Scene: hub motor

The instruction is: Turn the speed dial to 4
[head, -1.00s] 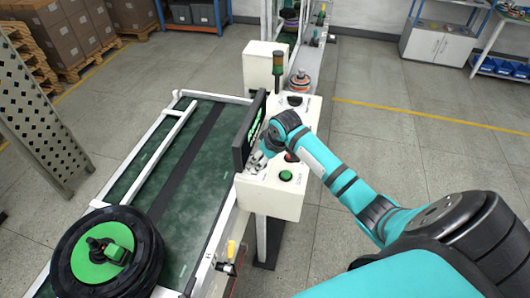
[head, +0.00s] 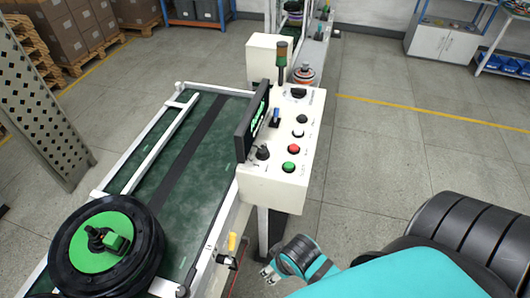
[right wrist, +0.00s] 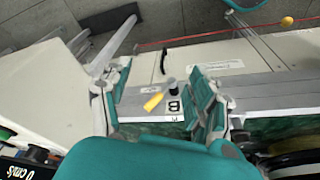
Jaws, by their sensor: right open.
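The white control box (head: 275,182) carries several controls on its sloped top. A wide black dial (head: 298,92) sits at its far end and a black knob (head: 263,152) at its near left; I cannot tell which is the speed dial or read a pointer. A black display (head: 249,127) with green text stands along the box's left edge; in the right wrist view its text (right wrist: 32,156) seems to read 0 cm/s. My right gripper (head: 267,275) is open and empty, in front of and below the box, apart from it. My left gripper is out of view.
The box also has a blue lever (head: 275,117), a red button (head: 294,148) and a green button (head: 289,166). A green conveyor (head: 205,185) runs on the left, with a black wheel (head: 148,250) near. A yellow-handled lever (head: 232,241) sticks out below the box.

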